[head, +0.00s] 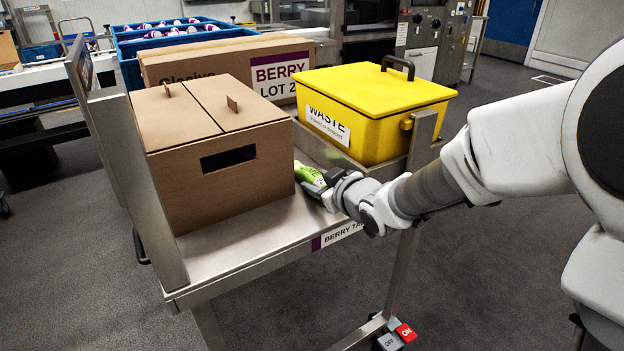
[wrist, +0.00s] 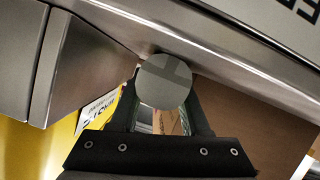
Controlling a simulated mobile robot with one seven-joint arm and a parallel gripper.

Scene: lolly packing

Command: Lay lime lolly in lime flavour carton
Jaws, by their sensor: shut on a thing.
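My gripper (head: 324,188) is shut on a green wrapped lolly (head: 308,174), seen in the head view above the right part of the metal trolley top. It is beside the closed brown carton (head: 217,190) and in front of the yellow bin. I cannot tell whether the lolly touches the trolley. The brown carton has two top flaps and a dark slot, and no flavour label shows on it. No carton marked lime is in view. In the wrist view, a grey round shape (wrist: 164,81) sits between my gripper's fingers; the green lolly cannot be made out there.
The lidded yellow waste bin (head: 375,115) stands close to my gripper, also showing in the wrist view (wrist: 62,148). Behind is a long carton (head: 205,66) marked BERRY. A blue crate (head: 131,72) stands farther back. The metal trolley (head: 262,232) has upright posts and a BERRY label.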

